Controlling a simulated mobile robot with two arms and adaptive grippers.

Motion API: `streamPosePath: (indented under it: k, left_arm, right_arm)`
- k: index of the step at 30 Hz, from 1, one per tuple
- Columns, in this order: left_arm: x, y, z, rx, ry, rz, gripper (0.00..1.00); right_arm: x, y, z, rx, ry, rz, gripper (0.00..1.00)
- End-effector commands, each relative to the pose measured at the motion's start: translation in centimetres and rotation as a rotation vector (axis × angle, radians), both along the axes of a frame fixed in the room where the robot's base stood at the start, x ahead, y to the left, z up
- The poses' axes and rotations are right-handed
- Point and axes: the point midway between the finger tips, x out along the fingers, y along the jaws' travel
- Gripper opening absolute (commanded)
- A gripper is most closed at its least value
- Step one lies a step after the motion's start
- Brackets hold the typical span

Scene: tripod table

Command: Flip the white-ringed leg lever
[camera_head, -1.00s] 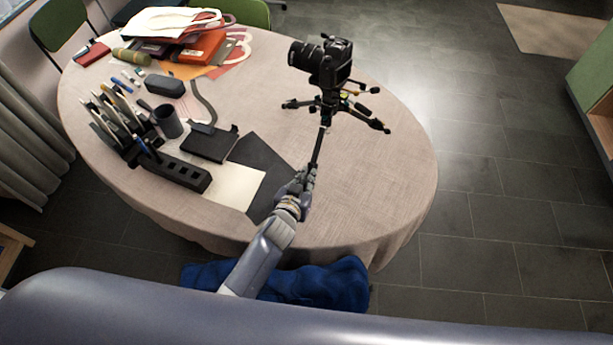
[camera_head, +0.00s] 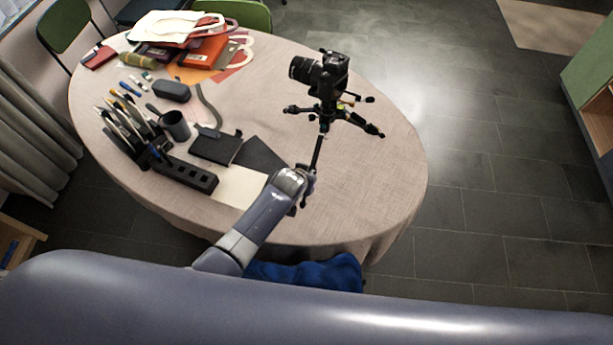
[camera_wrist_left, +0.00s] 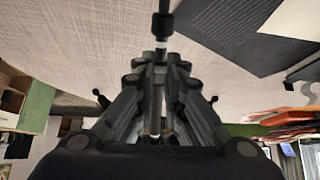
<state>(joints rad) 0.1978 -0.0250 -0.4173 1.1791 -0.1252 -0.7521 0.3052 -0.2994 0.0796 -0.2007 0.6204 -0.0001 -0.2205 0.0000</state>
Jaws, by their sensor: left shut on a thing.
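A black tripod stands on the round table with a camera (camera_head: 320,72) on top. One tripod leg (camera_head: 319,150) reaches toward me, and my left gripper (camera_head: 308,174) is shut on its lower part. In the left wrist view the leg (camera_wrist_left: 163,22) runs between the closed fingers (camera_wrist_left: 160,62), with a white ring (camera_wrist_left: 161,44) just beyond the fingertips. I cannot make out the lever on this leg; the fingers may cover it. My right gripper is not in view.
The round table (camera_head: 375,180) has a beige cloth. A pen holder, a dark cup (camera_head: 175,125), a black case (camera_head: 215,147) and dark sheets lie left of the leg. Bags and books (camera_head: 190,40) sit at the far left. The right side of the table is clear.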

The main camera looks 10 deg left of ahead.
Motion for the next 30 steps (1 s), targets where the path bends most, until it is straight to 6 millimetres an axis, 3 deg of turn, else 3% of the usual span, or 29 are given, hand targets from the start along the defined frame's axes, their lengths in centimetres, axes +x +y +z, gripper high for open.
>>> streamPosePath:
  k: [21,22,24,30]
  left_arm:
    - [0.22,-0.07,0.37,0.015,0.079,0.001,0.00]
    - [0.22,-0.07,0.37,0.015,0.079,0.001,0.15]
    - [0.22,-0.06,0.37,0.014,0.078,0.001,0.31]
    - [0.22,-0.06,0.35,0.014,0.078,0.001,0.31]
  right_arm:
    - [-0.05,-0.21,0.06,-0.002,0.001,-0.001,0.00]
    - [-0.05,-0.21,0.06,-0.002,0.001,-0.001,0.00]
    - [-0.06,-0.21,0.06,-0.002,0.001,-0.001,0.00]
    - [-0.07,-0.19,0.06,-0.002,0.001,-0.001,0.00]
